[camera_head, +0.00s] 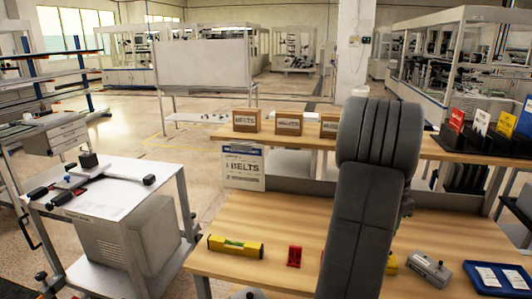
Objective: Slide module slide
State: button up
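A module with a black block (88,160), a pale plate and dark bars with black ends lies on the white top of a cart (118,200) at the left. It looks like the slide module, but I cannot be sure. It is too small to tell how its parts are joined. My grey arm rises in the middle right and hides part of the wooden bench. My gripper is not in view.
The wooden bench (285,215) holds a yellow level (235,246), a red block (294,256), a grey device (429,268) and a blue tray (497,279). Small boxes (247,120) stand on its raised shelf. Open floor (135,135) lies behind the cart.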

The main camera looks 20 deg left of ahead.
aim_at(90, 167)
jog(key=j+u, duration=0.2)
jog(key=j, duration=2.3)
jog(key=j+u, duration=0.1)
jog(key=j, duration=0.7)
jog(key=i+j, duration=0.1)
jog(key=j, duration=0.7)
jog(key=i+j+u, duration=0.15)
jog(key=j, duration=0.65)
jog(key=i+j, duration=0.5)
jog(key=j, duration=0.15)
jog(key=i+j+u, duration=0.15)
jog(key=i+j, duration=0.3)
jog(key=j, duration=0.2)
